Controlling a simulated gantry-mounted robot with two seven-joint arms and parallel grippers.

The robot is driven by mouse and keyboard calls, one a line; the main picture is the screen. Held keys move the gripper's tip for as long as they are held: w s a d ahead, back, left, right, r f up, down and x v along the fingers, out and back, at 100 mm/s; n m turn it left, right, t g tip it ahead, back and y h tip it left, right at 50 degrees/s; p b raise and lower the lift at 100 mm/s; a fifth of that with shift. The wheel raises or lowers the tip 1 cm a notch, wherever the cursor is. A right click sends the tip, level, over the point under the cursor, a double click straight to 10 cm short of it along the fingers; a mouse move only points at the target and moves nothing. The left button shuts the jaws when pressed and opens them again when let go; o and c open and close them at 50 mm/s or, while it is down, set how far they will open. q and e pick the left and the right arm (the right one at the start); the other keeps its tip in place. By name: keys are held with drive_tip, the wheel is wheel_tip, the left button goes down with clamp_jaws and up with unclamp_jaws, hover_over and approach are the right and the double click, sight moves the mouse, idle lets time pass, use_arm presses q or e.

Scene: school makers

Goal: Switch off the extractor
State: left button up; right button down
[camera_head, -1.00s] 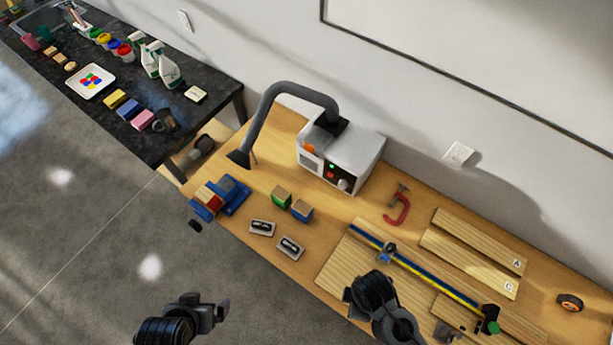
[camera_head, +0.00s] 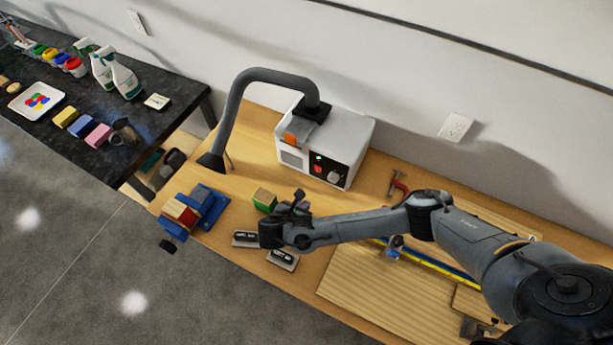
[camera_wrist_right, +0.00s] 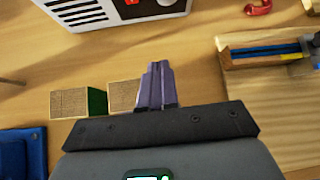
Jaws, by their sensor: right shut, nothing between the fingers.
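The extractor (camera_head: 352,133) is a white box with a dark bent hose (camera_head: 232,105), standing on the wooden bench. Its front panel (camera_head: 326,170) has a lit green light (camera_head: 319,157), a red switch (camera_head: 317,169) and a round knob (camera_head: 334,178). The extractor's lower front (camera_wrist_right: 95,12) shows at the top of the right wrist view. My right gripper (camera_head: 299,197) is shut and empty, over the bench in front of the extractor and apart from it. Its closed fingers (camera_wrist_right: 156,85) point toward the extractor side in the wrist view. My left gripper is out of view.
A green-sided block (camera_head: 264,199) and another block (camera_wrist_right: 123,95) lie close to my right gripper. A blue vise (camera_head: 203,207) is at the bench's left, two small labelled cases (camera_head: 281,259) at the front edge. A red clamp (camera_head: 398,183) lies right of the extractor.

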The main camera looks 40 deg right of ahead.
drive_tip(key=shift+m+t, duration=0.3)
drive_tip(key=shift+t, duration=0.2)
drive_tip(key=w+r, duration=0.2)
drive_tip(key=w, duration=0.1)
drive_tip(key=w+r, duration=0.1)
drive_tip(key=shift+w+d+r+b, duration=0.1)
drive_tip(key=shift+w+d+b, duration=0.05)
drive_tip(key=shift+d+b, duration=0.2)
drive_tip(key=d+f, duration=0.1)
approach(318, 169)
drive_tip(key=x, duration=0.5)
drive_tip(key=shift+a+f, duration=0.15)
drive_tip(key=shift+f, duration=0.2)
drive_tip(key=shift+w+d, duration=0.25)
drive_tip(key=shift+d, duration=0.1)
drive_tip(key=shift+r, duration=0.1)
